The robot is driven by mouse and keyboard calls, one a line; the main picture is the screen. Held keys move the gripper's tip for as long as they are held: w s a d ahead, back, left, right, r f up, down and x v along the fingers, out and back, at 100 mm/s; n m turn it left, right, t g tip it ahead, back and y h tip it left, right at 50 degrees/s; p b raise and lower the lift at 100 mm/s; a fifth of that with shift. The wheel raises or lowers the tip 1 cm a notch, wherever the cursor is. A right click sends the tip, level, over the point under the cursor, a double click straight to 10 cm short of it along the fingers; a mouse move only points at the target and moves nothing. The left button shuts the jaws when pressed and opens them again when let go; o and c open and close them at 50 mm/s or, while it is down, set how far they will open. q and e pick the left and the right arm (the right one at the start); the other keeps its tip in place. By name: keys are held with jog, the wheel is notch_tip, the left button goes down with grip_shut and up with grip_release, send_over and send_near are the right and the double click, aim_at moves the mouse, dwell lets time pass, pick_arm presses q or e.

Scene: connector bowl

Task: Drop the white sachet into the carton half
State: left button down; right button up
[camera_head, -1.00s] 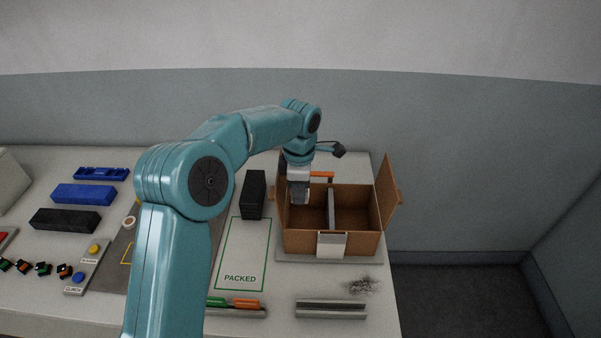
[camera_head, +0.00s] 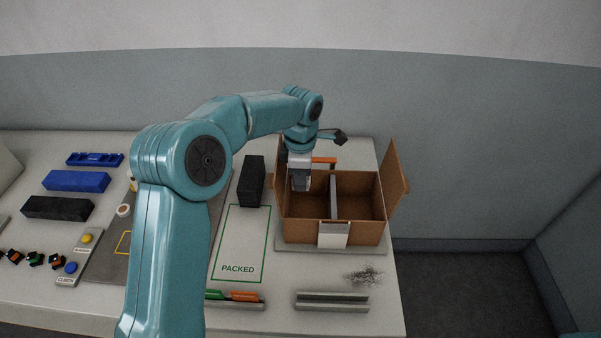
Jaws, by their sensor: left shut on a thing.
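The open cardboard carton (camera_head: 305,231) stands at the right of the table, split into two halves by a grey divider (camera_head: 333,196). Its side flap stands up at the right. My left gripper (camera_head: 301,188) points down into the left half of the carton, left of the divider. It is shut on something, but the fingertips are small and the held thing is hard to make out. I cannot pick out the white sachet clearly. My right gripper is not in view.
A tall black block (camera_head: 252,182) stands just left of the carton. A green-framed PACKED area (camera_head: 240,245) is clear in front of it. A grey slotted rail (camera_head: 332,302) lies near the front edge. Blue and black blocks and buttons are at the left.

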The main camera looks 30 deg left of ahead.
pick_arm(q)
notch_tip(320, 180, down, 3)
jog(key=shift+w+r+b, duration=0.1)
jog(key=shift+b, duration=0.55)
jog(key=shift+w+a+f, duration=0.15)
jog(key=shift+f, duration=0.15)
jog(key=shift+s+r, duration=0.2)
jog(key=c, duration=0.9)
grip_release()
jog(key=shift+o, duration=0.3)
jog(key=shift+w+f, duration=0.1)
jog(key=shift+w, duration=0.05)
notch_tip(320, 180, up, 16)
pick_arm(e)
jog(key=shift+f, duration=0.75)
